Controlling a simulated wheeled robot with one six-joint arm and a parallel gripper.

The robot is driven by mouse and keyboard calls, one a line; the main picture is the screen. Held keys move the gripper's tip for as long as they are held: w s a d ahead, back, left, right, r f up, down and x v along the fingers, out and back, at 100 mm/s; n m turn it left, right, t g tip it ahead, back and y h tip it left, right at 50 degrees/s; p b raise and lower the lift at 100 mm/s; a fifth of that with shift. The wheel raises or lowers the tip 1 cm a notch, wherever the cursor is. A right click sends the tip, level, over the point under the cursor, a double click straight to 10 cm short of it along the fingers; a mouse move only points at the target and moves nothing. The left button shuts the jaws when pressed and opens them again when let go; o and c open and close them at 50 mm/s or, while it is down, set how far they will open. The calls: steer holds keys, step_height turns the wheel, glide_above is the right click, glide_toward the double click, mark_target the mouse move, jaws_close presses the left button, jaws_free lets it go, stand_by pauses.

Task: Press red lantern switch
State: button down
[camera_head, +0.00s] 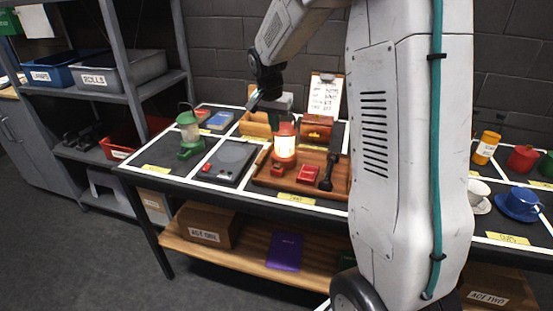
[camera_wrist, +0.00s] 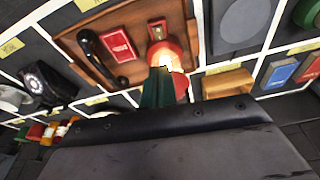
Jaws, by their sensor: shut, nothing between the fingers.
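The red lantern (camera_head: 285,142) stands upright on a wooden tray (camera_head: 262,180) on the table, its glass glowing pale. In the wrist view the lantern (camera_wrist: 166,56) lies just beyond my fingertips, partly covered by them.
On the tray lie a red booklet (camera_head: 308,174) and a black telephone handset (camera_head: 328,170). A green lantern (camera_head: 189,131) and a dark flat device (camera_head: 229,161) stand to the left. A wooden box (camera_head: 317,128) and clipboard (camera_head: 325,95) are behind.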

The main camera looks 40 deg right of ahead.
glide_above(277, 166)
step_height(277, 166, down, 12)
steer(key=shift+s+a+f, duration=0.15)
steer(key=shift+f, duration=0.7)
steer(key=shift+s+a+f, duration=0.2)
steer(key=shift+a+f, duration=0.1)
steer(key=shift+f, duration=0.25)
steer(key=shift+r, duration=0.1)
steer(key=shift+d, duration=0.1)
steer(key=shift+w+d+r, duration=0.25)
steer(key=shift+w+d, duration=0.2)
steer(key=shift+d, duration=0.1)
